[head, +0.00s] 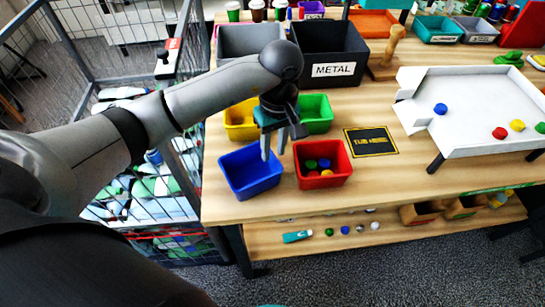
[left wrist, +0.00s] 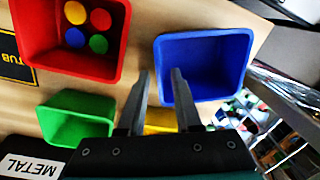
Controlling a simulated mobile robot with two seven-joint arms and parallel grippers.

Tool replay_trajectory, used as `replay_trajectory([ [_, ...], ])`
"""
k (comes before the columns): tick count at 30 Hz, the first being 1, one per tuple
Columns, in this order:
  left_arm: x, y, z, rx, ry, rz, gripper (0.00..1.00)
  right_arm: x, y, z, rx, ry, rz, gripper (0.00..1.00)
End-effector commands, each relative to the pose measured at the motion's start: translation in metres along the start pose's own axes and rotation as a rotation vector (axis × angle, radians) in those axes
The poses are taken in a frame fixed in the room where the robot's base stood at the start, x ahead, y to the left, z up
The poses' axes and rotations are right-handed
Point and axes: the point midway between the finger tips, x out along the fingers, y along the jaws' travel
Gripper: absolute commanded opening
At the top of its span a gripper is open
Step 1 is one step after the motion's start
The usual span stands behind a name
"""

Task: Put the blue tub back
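The blue tub (head: 249,172) stands empty on the wooden table near its front left corner, beside the red tub. It also shows in the left wrist view (left wrist: 203,65). My left gripper (head: 273,150) is over the tub's right side in the head view, fingers pointing down. In the left wrist view its two fingers (left wrist: 160,78) are spread with nothing between them, near the blue tub's wall. I cannot tell whether a finger touches it. A black mat with yellow lettering (head: 371,141) lies bare to the right of the red tub. My right gripper is not in view.
The red tub (head: 323,164) holds several coloured caps. Green (head: 316,114) and yellow (head: 241,120) tubs stand behind, then a black METAL bin (head: 331,52) and a grey bin (head: 249,41). A white tray (head: 470,110) is at right, a wire cage (head: 100,58) at left.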

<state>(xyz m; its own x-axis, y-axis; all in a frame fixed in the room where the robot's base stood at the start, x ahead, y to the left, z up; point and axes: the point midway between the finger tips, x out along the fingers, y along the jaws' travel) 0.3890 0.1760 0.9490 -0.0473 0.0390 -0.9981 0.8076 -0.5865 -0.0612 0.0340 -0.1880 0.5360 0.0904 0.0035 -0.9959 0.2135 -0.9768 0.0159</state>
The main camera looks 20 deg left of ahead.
Motion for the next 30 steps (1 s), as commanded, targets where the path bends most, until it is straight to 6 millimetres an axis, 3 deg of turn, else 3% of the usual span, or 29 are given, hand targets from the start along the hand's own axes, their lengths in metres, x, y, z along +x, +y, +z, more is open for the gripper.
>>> replay_trajectory([
  [1, -0.014, 0.001, -0.001, 0.002, 0.004, 0.005, 0.33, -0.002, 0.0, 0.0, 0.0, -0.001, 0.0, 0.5],
  [6, -0.046, 0.001, -0.001, 0.0, 0.003, 0.003, 0.33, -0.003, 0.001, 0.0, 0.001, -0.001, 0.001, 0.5],
  [11, -0.064, 0.0, 0.0, 0.0, 0.001, 0.001, 0.33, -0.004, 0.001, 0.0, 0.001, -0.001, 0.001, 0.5],
  [30, -0.069, 0.0, 0.0, 0.0, -0.001, -0.001, 0.33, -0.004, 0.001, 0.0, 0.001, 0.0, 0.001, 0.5],
])
